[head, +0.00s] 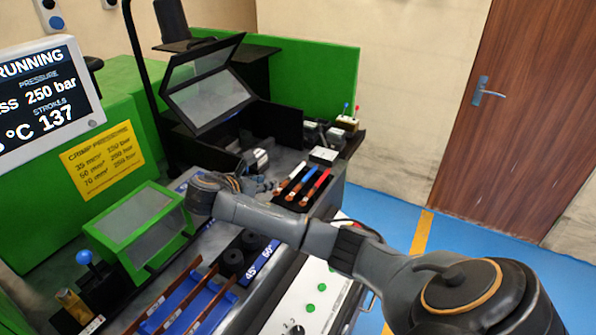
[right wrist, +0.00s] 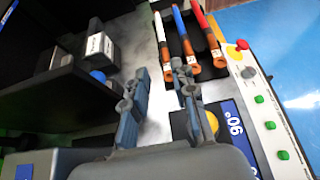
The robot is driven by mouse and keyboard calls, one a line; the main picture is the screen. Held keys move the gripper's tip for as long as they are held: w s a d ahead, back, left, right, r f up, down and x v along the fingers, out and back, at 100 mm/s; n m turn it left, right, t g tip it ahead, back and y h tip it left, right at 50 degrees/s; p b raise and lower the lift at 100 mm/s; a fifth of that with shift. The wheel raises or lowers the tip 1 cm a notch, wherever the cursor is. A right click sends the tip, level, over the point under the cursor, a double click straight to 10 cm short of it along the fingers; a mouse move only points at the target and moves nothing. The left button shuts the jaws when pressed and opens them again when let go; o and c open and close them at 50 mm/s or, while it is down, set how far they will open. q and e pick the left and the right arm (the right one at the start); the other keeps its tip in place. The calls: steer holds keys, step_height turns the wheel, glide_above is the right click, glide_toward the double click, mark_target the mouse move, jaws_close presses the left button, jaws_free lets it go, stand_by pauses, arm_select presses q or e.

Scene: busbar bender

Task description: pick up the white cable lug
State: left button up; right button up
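The white cable lug (head: 292,174) lies on a black rack beside a blue one (head: 303,180) and a red one (head: 316,187). In the right wrist view the white cable lug (right wrist: 160,38) is just beyond the fingertips, its copper end pointing towards them. My right gripper (head: 268,186) is just left of the rack in the head view. Its two fingers (right wrist: 160,78) stand apart with nothing between them, so it is open. The left gripper is not in view.
A dark shelf (right wrist: 70,90) with grey blocks is on the left. A tilted clear guard (head: 210,95) stands behind.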

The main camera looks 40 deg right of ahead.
glide_toward(290, 177)
steer(key=shift+x, duration=1.15)
steer(key=x, duration=0.5)
steer(key=shift+w+d+f, duration=0.2)
steer(key=shift+d, duration=0.15)
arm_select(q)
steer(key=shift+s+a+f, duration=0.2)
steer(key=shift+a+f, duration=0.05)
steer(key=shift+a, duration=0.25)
arm_select(e)
steer(key=shift+a, duration=0.1)
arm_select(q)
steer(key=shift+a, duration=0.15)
arm_select(e)
jaws_close()
